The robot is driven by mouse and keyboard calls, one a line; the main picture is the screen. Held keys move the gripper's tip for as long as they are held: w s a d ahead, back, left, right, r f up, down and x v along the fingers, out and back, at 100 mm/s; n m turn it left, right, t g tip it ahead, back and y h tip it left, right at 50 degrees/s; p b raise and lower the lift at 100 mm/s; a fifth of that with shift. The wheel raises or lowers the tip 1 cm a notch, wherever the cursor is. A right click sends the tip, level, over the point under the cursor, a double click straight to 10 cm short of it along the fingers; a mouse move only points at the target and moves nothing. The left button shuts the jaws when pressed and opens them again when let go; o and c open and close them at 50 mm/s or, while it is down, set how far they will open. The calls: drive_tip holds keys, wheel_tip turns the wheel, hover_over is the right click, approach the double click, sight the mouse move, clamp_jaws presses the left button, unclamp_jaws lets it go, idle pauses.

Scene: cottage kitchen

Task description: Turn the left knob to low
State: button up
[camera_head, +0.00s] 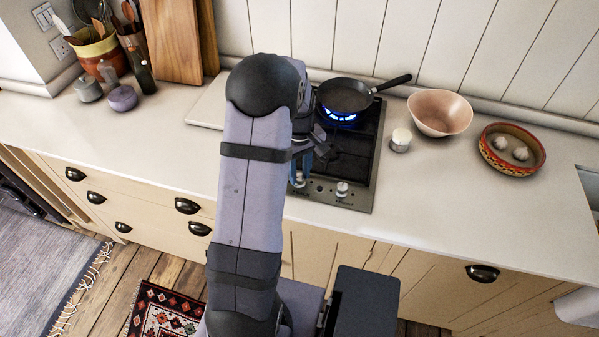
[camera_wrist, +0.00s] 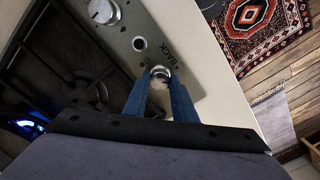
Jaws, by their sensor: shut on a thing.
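The left knob (camera_wrist: 160,73) is a small pale metal knob on the hob's front strip, with the word "BACK" printed beside it. My gripper (camera_wrist: 157,84) has its two blue fingers on either side of the left knob, shut on it. In the head view my gripper (camera_head: 298,180) is mostly hidden by my arm, and the left knob is barely visible there. The right knob (camera_head: 342,189) is free; it also shows in the wrist view (camera_wrist: 103,12). A blue flame (camera_head: 338,115) burns on the back burner. The left knob's pointer setting cannot be read.
A dark frying pan (camera_head: 345,96) sits over the flame, handle to the right. The counter's front right is clear.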

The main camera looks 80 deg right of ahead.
sight(299, 176)
drive_tip(key=n, duration=0.5)
drive_tip(key=shift+d+r+n, duration=0.1)
drive_tip(key=shift+r+n, duration=0.05)
drive_tip(key=shift+n, duration=0.25)
idle(0.3)
drive_tip(key=o, duration=1)
drive_tip(key=shift+o, duration=0.2)
drive_tip(key=shift+r+b, duration=1.3)
drive_tip(key=shift+r, duration=2.35)
